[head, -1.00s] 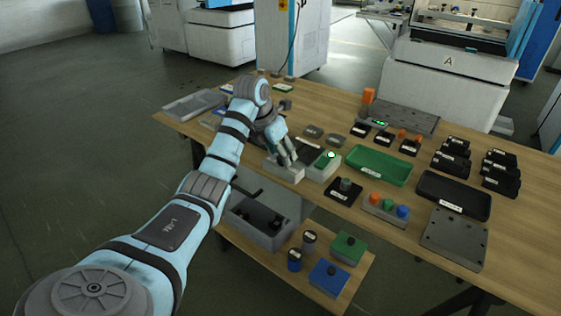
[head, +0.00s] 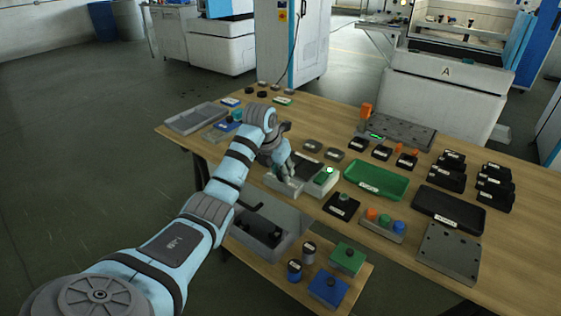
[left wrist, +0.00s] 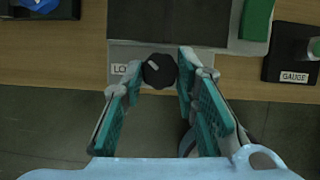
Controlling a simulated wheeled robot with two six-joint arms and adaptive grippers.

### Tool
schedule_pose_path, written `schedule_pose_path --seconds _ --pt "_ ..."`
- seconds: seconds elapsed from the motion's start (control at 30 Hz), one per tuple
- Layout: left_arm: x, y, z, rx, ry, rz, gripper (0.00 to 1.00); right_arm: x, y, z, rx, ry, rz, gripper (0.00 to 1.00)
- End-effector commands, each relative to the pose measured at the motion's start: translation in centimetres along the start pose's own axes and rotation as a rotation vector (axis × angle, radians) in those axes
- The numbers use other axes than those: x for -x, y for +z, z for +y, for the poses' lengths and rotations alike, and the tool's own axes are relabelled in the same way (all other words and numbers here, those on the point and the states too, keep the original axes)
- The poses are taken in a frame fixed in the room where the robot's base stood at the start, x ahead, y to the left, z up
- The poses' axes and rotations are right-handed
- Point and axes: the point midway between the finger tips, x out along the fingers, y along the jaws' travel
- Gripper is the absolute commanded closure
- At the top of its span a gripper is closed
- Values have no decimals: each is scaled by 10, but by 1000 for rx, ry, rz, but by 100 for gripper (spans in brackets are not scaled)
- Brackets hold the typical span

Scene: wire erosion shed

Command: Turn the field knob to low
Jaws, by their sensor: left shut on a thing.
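The field knob (left wrist: 159,71) is black and round with a pale mark, on the front of a grey unit (left wrist: 117,52) in the left wrist view. The mark lies at the knob's upper left. A white label, partly covered and reading "LO", sits just left of the knob. My left gripper (left wrist: 161,70) is shut on the knob, one teal-padded finger on each side. In the head view my left gripper (head: 290,183) is at the unit's front and hides the knob. My right gripper is not in view.
The unit has a dark top plate and a green block (head: 324,177) with a lit green lamp. Close by on the right are a black box with a gauge label (left wrist: 288,72), a green tray (head: 377,181) and a button box (head: 383,228). Floor lies in front.

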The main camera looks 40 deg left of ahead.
Motion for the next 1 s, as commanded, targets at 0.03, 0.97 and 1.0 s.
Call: schedule_pose_path --seconds 0.03,0.97,1.0 --pt "10 3 -2 42 15 8 100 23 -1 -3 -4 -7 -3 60" --pt "5 1 -2 193 79 0 52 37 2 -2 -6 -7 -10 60" --pt "9 1 -3 193 79 -1 52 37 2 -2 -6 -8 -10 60"
